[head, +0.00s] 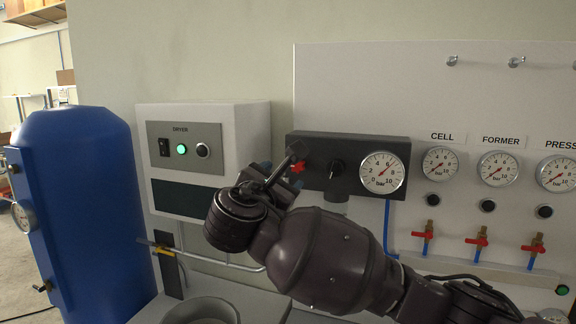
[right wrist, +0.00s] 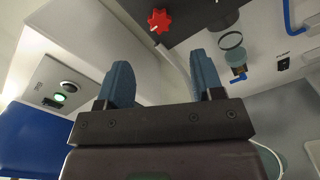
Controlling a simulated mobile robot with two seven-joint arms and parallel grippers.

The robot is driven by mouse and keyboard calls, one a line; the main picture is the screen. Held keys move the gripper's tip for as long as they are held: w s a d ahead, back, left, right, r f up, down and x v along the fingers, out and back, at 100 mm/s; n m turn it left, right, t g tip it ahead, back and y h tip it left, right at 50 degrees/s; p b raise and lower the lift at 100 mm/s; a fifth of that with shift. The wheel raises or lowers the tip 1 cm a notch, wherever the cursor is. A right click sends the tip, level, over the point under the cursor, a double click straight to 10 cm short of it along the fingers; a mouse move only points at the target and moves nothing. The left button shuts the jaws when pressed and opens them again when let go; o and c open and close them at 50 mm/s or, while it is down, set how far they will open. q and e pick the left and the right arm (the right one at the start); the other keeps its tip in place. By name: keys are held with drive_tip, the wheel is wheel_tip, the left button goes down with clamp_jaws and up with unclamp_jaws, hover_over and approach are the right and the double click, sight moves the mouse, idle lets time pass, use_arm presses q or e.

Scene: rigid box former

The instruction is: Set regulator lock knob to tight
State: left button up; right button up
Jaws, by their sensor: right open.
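The regulator (head: 312,148) is a dark block on the white panel with a pressure gauge (head: 382,173) at its right. A red star-shaped knob (head: 297,167) sits on its left part, partly hidden by my right wrist; I take it for the lock knob. A black knob (head: 337,167) is right of it. In the right wrist view the red knob (right wrist: 159,20) lies beyond the fingertips, between their lines and apart from them. My left gripper is not in view.
The white dryer box (head: 205,122) stands close left of my right gripper. A blue tank (head: 80,210) is at far left. Labelled gauges (head: 498,168) and red valves (head: 477,241) line the panel at right. A grey round container (head: 200,309) is below.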

sight(297, 166)
drive_tip(key=p+x, duration=0.2)
drive_tip(key=x, duration=0.9)
drive_tip(key=shift+a, duration=0.1)
drive_tip(key=shift+s+f, duration=0.1)
drive_tip(key=c, duration=0.9)
